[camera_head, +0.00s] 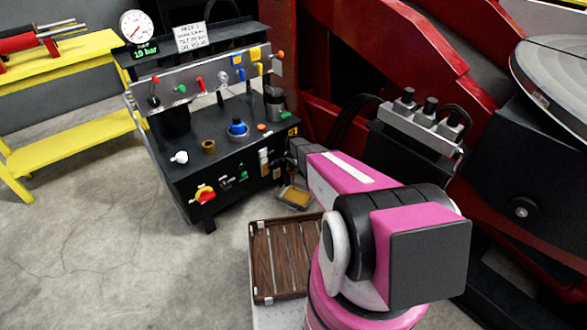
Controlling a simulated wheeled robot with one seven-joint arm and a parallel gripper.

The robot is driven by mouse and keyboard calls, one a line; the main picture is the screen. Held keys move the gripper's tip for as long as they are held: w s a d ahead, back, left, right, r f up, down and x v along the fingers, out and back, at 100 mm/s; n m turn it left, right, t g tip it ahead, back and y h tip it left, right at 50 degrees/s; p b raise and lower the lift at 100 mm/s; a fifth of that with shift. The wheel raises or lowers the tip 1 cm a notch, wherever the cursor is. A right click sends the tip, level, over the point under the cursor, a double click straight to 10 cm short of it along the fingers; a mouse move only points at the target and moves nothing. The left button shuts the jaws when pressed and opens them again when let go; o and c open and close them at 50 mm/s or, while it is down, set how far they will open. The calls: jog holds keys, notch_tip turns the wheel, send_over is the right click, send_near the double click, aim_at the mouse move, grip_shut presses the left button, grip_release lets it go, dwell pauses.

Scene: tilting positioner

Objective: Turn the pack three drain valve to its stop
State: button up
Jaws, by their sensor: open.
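The black hydraulic pack (185,160) stands at left centre, with a white handwritten card (190,37) on top whose first line seems to read PACK 3. I cannot pick out the drain valve with certainty. Small pale fittings (264,163) sit at the pack's lower right end, above a small tray with a yellowish inside (295,196) on the floor. My gripper (293,150) is the dark end of my pink arm, close to that right end of the pack. It is small and partly hidden by my forearm, and I see nothing held in it.
A round gauge (137,26) sits above a green 10 bar display. Levers and knobs crowd the pack's panel (205,82). A red-yellow switch (205,193) is on its front. A valve block (420,120) and red frame (400,40) stand right.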

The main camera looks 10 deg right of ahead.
grip_shut()
jog(key=shift+n, duration=0.3)
jog(key=n, duration=0.3)
jog(key=shift+n, duration=0.4)
jog(key=n, duration=0.9)
jog(key=shift+n, duration=2.2)
